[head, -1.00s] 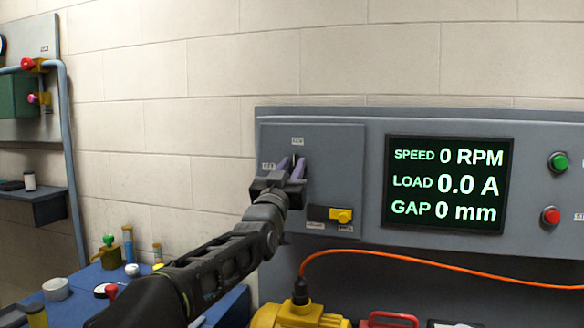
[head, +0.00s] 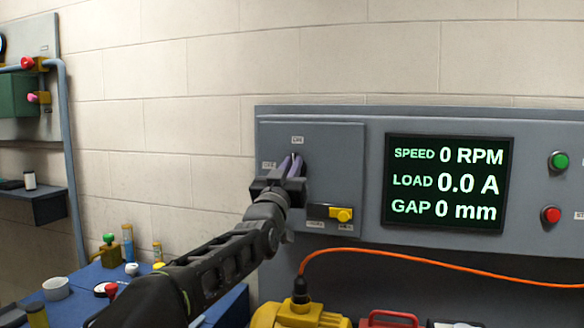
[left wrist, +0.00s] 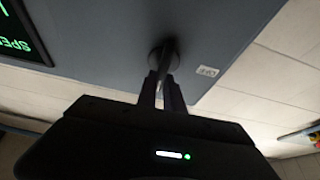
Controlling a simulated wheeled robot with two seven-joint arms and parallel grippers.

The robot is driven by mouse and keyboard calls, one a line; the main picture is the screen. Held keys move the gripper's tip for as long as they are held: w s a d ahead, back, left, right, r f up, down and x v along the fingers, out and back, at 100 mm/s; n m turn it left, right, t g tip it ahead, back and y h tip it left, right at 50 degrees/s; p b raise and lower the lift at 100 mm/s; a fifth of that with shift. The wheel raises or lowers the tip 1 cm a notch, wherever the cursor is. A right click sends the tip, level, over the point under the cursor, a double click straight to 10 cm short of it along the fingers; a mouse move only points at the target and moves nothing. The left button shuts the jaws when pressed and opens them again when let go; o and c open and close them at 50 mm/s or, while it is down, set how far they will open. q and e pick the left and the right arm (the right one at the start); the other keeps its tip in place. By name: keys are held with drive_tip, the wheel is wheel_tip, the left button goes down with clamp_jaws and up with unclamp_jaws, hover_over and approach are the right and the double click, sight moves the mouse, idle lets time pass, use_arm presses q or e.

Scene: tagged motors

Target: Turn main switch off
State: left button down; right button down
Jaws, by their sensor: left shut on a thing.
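The main switch (left wrist: 163,56) is a dark handle on a round base on the grey panel; in the left wrist view it stands out between my fingers. My left gripper (head: 292,166) is shut on this handle; the fingers also show in the left wrist view (left wrist: 162,92). In the head view the gripper hides most of the switch. A small label (head: 297,140) sits above the switch and another (head: 268,165) to its left; their print is too small to read surely. My right gripper is out of view.
The display (head: 447,184) reads 0 RPM, 0.0 A and 0 mm. Green (head: 559,161) and red (head: 551,214) buttons are at the right. An orange cable (head: 430,263) runs below to a yellow motor (head: 300,314).

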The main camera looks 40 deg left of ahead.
use_arm(q)
drive_tip(key=shift+n, duration=0.3)
drive_tip(key=n+g+y+p, duration=0.1)
drive_tip(key=n+g+p, duration=0.1)
drive_tip(key=n, duration=0.5)
drive_tip(key=n+g+y+p, duration=0.2)
drive_tip(key=n+g+p, duration=0.1)
drive_tip(key=n, duration=0.4)
drive_tip(key=a+f+n+g+y+p, duration=0.1)
drive_tip(key=n+g+p, duration=0.1)
drive_tip(key=n+p, duration=0.2)
drive_tip(key=shift+s+n+g, duration=0.2)
drive_tip(key=shift+n+g, duration=0.1)
drive_tip(key=shift+n, duration=1.4)
drive_tip(key=c, duration=1.5)
unclamp_jaws()
